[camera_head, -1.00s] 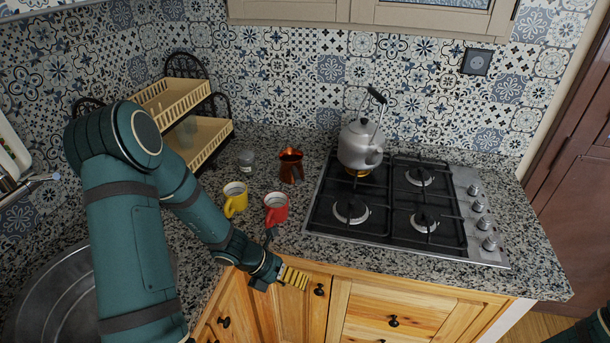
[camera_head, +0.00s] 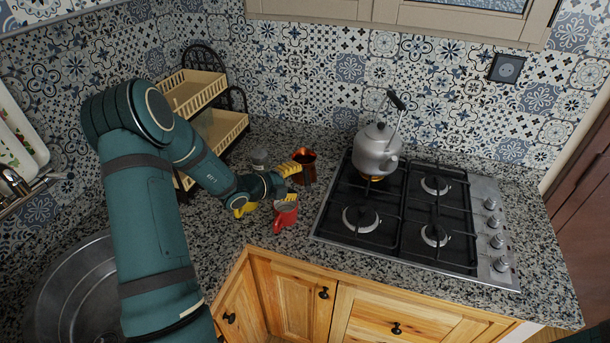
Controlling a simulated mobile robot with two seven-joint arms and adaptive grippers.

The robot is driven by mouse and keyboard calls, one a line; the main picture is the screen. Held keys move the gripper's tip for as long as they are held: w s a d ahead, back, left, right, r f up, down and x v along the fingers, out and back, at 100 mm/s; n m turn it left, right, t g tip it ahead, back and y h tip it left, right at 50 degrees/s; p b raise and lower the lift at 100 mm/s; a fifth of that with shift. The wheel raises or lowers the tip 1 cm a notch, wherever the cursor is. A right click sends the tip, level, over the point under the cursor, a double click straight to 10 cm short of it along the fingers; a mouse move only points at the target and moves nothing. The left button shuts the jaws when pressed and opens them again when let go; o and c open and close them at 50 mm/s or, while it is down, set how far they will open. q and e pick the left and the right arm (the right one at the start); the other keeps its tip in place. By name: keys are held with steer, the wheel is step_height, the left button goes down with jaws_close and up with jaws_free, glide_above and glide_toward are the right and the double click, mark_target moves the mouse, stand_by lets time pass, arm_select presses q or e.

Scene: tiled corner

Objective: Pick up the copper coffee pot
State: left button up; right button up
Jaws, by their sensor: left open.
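The copper coffee pot (camera_head: 306,168) stands upright on the granite counter, left of the gas hob. My left gripper (camera_head: 290,170) is at its left side, close to the pot, with its yellow fingers pointing at it. The gripper is open. I cannot tell whether a finger touches the pot. My right gripper is out of view.
A kettle (camera_head: 376,150) sits on the hob (camera_head: 420,213).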

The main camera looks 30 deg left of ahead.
mark_target(306, 178)
arm_select(q)
steer(key=x, duration=0.5)
steer(key=shift+w+a+f, duration=0.1)
steer(key=shift+w+f, duration=0.15)
steer(key=shift+w, duration=0.05)
jaws_close()
steer(key=shift+r, duration=0.1)
